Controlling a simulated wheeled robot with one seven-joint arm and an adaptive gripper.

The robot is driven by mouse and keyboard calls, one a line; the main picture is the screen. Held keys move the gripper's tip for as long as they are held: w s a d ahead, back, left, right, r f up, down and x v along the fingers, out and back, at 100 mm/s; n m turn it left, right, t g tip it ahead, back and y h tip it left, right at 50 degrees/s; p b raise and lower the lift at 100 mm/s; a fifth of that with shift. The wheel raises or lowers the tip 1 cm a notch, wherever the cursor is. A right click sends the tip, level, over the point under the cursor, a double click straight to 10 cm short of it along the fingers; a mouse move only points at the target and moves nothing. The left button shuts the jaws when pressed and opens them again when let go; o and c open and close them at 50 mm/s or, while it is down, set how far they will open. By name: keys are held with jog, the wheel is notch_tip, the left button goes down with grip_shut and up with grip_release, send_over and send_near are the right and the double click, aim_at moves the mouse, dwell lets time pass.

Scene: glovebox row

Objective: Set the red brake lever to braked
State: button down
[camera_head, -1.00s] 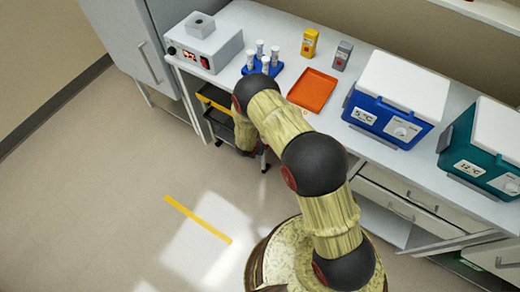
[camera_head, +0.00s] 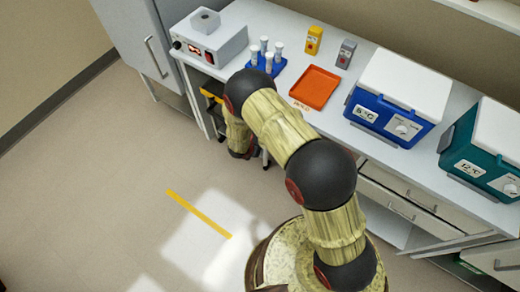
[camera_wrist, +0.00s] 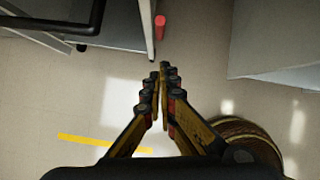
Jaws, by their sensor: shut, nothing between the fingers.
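A short red bar (camera_wrist: 160,27), which looks like the brake lever, shows in the wrist view beyond my fingertips, beside the edge of a grey panel. Its setting cannot be told. My gripper (camera_wrist: 160,72) is shut and empty, its fingertips apart from the red bar in the picture and pointing toward it. In the head view my arm hides the gripper, and the red lever cannot be made out there.
A black bar (camera_wrist: 60,24) crosses the upper left of the wrist view. A grey cabinet side (camera_wrist: 270,45) stands at right. In the head view, a bench carries an orange tray (camera_head: 315,88) and a blue cooler (camera_head: 390,118). Floor around the yellow stripe (camera_head: 199,214) is clear.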

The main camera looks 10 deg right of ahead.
jog(key=v, duration=0.4)
jog(key=shift+r+p, duration=0.25)
jog(key=shift+p, duration=0.05)
